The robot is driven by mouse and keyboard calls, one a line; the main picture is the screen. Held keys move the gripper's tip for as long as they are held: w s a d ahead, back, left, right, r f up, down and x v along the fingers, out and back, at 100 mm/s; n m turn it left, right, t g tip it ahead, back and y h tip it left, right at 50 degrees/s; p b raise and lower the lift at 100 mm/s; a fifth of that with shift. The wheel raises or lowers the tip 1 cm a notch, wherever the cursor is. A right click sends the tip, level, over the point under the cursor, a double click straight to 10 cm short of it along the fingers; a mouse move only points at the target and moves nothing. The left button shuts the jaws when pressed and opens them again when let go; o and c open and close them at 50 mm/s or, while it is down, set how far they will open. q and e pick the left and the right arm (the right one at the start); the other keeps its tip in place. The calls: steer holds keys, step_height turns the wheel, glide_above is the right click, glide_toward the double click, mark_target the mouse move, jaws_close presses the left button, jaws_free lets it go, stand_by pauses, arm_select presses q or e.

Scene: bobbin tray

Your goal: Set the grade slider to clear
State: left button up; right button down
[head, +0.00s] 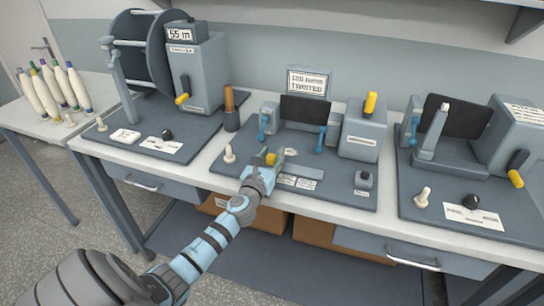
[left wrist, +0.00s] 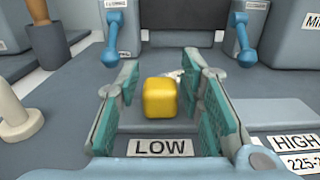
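A yellow slider knob (head: 271,159) stands on the front of the middle station, at the left end of a flat grey bar (head: 303,171). In the left wrist view the knob (left wrist: 160,98) is a rounded yellow block. A LOW label (left wrist: 160,147) lies in front of it and a HIGH label (left wrist: 295,142) is to the right. My left gripper (head: 266,174) is at the knob. Its teal-padded fingers (left wrist: 166,105) are open, one on each side of the knob, with a gap on both sides. No label reading clear is legible. My right gripper is out of view.
Blue-handled levers (head: 263,126) stand behind the knob, and a pale peg (head: 229,154) to its left. A grey box with a yellow lever (head: 370,104) stands to the right. Other stations flank this one, including a reel (head: 140,50) on the left.

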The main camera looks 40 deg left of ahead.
arm_select(q)
jaws_close()
steer(key=shift+a, duration=0.1)
steer(key=a, duration=0.1)
steer(key=s+a, duration=0.1)
steer(key=a, duration=0.1)
steer(key=shift+s, duration=0.1)
steer(key=shift+o, duration=2.3)
jaws_free()
steer(key=v, duration=1.2)
